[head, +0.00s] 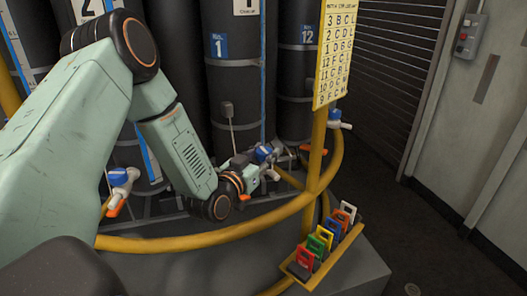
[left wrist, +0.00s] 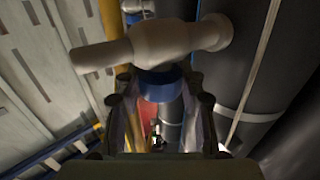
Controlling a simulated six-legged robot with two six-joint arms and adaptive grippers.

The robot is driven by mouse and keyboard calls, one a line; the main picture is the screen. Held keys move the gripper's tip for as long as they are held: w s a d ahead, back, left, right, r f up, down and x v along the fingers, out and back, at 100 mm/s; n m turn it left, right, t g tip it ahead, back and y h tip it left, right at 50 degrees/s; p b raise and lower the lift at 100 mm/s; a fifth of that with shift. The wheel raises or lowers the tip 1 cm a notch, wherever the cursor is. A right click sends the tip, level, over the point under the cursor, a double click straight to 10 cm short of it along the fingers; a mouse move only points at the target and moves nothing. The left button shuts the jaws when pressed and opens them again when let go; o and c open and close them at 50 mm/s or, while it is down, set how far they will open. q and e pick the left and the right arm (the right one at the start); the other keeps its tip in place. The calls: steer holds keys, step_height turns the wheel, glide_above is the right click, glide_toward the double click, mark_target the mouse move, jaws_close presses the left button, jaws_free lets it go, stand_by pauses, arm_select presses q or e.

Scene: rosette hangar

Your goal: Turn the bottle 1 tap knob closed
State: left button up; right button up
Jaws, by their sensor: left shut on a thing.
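Bottle 1 (head: 232,110) is a tall black cylinder with a blue number 1 label, in the middle of the head view. Its tap knob (head: 264,152) is blue and sits low in front of it. My left gripper (head: 258,163) is at this tap, partly hidden behind its own wrist. In the left wrist view the blue knob (left wrist: 160,84) lies between the two fingers, which are shut on it. The pale tap body (left wrist: 150,46) crosses just beyond the knob. The exact turn angle of the knob is hard to tell. My right gripper does not show.
A curved yellow rail (head: 200,240) and a yellow post (head: 316,150) stand in front of the bottles. A rack of coloured tags (head: 325,240) hangs at the rail. Other blue-knobbed taps are at left (head: 118,177) and right (head: 335,114). Floor at right is clear.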

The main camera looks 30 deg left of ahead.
arm_select(q)
steer(key=m+h+p, duration=0.1)
steer(key=h, duration=0.1)
steer(key=m+h+p, duration=0.1)
steer(key=h, duration=0.1)
steer(key=shift+a+r+m, duration=0.15)
steer(key=shift+m, duration=0.25)
steer(key=m+g+h+p, duration=0.1)
steer(key=h, duration=0.1)
steer(key=shift+m+h, duration=0.3)
steer(key=shift+h, duration=0.1)
steer(key=shift+w+m+g+h, duration=0.1)
steer(key=shift+m+g+h, duration=0.4)
steer(key=shift+m+h, duration=0.5)
steer(key=m+g+h, duration=0.1)
steer(key=h, duration=0.1)
steer(key=m+g+h, duration=0.1)
steer(key=shift+f+h, duration=0.2)
steer(key=shift+h, duration=0.2)
steer(key=m+g+h+b, duration=0.1)
steer(key=m+g+h, duration=0.1)
steer(key=shift+g+b, duration=0.3)
steer(key=shift+b, duration=0.1)
steer(key=shift+r+m+g+h+b, duration=0.1)
steer(key=shift+m+g+h+b, duration=0.6)
steer(key=shift+m+g+h, duration=0.3)
steer(key=o, duration=1.2)
